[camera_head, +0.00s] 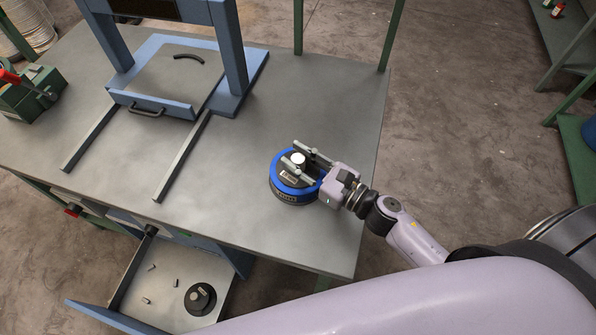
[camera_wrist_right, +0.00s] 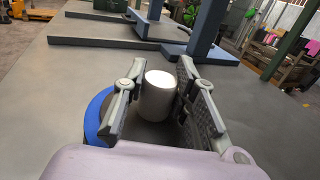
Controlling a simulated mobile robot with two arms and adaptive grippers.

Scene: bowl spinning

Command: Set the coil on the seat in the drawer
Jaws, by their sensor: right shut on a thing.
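The coil (camera_head: 283,196), a round dark body with a bright blue rim and a pale cylindrical knob (camera_head: 298,159) on top, is on the bench near its right edge. My right gripper (camera_head: 300,165) is over it with its fingers on either side of the knob. In the right wrist view the knob (camera_wrist_right: 158,95) is between the fingers and the blue rim (camera_wrist_right: 94,118) shows at left. I cannot tell whether the coil's underside touches the bench. The seat (camera_head: 200,298), a black round piece with a small centre, lies in the open drawer (camera_head: 221,290). My left gripper is not in view.
A blue press frame (camera_head: 236,50) with a handled tray (camera_head: 178,106) and two rails (camera_head: 182,158) takes up the back left of the bench (camera_head: 330,105). Small loose parts (camera_head: 147,300) lie left of the seat. A green box (camera_head: 30,95) stands at far left.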

